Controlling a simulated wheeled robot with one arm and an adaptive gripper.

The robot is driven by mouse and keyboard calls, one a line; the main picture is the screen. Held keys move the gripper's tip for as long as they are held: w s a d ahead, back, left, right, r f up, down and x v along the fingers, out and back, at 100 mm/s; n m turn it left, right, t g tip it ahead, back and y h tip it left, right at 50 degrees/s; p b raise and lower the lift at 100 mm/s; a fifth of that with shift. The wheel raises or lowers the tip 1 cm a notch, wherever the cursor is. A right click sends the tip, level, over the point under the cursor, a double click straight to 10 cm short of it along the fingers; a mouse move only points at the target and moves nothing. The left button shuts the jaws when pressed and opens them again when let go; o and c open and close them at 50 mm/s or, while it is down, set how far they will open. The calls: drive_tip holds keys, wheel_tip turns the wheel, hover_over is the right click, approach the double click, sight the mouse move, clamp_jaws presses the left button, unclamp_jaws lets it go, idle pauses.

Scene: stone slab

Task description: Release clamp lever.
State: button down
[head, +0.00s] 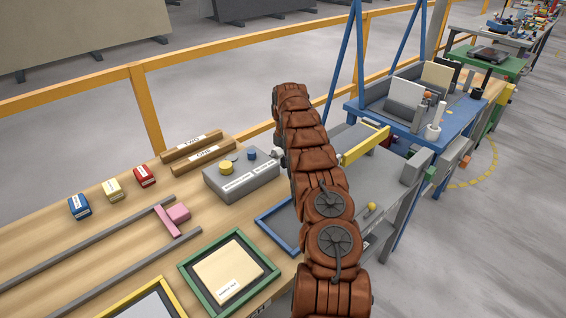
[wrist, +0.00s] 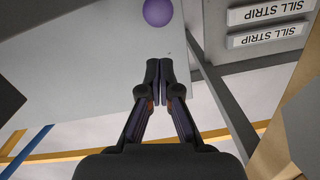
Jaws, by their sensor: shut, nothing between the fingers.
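My gripper (wrist: 160,75) is in the middle of the wrist view. Its two dark fingers are together with nothing between them. A purple ball knob (wrist: 158,12) is at the top edge of that view, beyond the fingertips and apart from them. I cannot tell whether it belongs to the clamp lever. In the head view a small yellow knob (head: 371,207) stands on a grey bench right of my arm, and a yellow bar (head: 364,145) lies further back. My brown arm hides part of that bench, and my gripper cannot be made out there.
A wooden bench (head: 105,210) on the left holds a grey control box (head: 240,182), coloured blocks, wooden strips and a green-framed tray (head: 190,266). A blue cart (head: 400,121) stands at the right. Two SILL STRIP labels (wrist: 266,12) are upper right in the wrist view.

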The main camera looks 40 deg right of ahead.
drive_tip(key=shift+s+a+f+b, duration=0.15)
drive_tip(key=shift+s+b, duration=0.1)
drive_tip(key=shift+s, duration=0.4)
drive_tip(key=shift+s+a+f+b, duration=0.1)
drive_tip(key=shift+s+b, duration=0.15)
drive_tip(key=shift+s, duration=0.35)
drive_tip(key=shift+a, duration=0.1)
drive_tip(key=shift+s+b, duration=0.15)
drive_tip(key=shift+b, duration=0.3)
